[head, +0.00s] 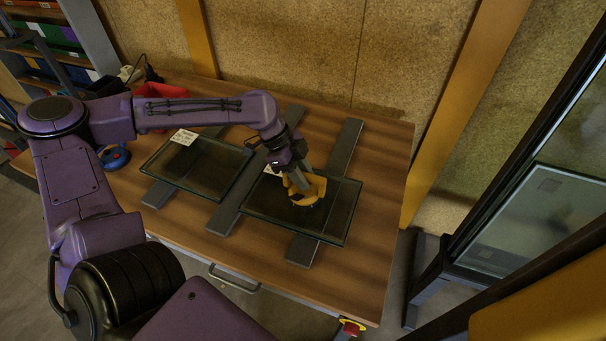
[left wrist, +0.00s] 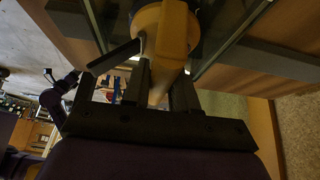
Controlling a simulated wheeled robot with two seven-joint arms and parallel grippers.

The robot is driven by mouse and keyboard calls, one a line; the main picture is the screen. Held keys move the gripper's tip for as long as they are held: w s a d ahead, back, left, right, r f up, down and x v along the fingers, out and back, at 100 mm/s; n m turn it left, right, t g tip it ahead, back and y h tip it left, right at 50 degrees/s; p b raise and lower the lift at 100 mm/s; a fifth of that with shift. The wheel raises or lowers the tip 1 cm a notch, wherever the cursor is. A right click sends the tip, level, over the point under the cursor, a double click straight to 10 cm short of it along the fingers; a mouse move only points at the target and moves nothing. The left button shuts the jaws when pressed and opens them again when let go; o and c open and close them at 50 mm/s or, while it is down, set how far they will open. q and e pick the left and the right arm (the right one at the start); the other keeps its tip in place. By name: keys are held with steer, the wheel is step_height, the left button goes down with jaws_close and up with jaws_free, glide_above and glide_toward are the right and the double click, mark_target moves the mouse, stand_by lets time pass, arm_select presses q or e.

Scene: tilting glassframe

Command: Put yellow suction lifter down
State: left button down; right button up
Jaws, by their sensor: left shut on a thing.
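The yellow suction lifter (head: 308,188) is on the right-hand glass pane (head: 333,212) on the wooden table, near the pane's left part. My left gripper (head: 301,178) is shut on the lifter's handle from above. In the left wrist view the yellow lifter (left wrist: 168,38) stands between the two dark fingers of my left gripper (left wrist: 160,88). The lifter's pad looks to be at the glass; I cannot tell whether it is stuck to it. My right gripper is not in view.
A second glass pane (head: 190,165) lies to the left on grey bars (head: 242,190). A red bin (head: 160,92) and a blue round object (head: 115,157) are at the table's left. A dark frame holding glass (head: 535,220) stands to the right. Bare wood (head: 375,250) shows at the table's right side.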

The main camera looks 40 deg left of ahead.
arm_select(q)
steer(key=c, duration=0.9)
jaws_free()
steer(key=p+v, duration=0.1)
steer(key=v, duration=1.1)
steer(key=shift+r+p, duration=0.1)
steer(key=shift+p, duration=0.2)
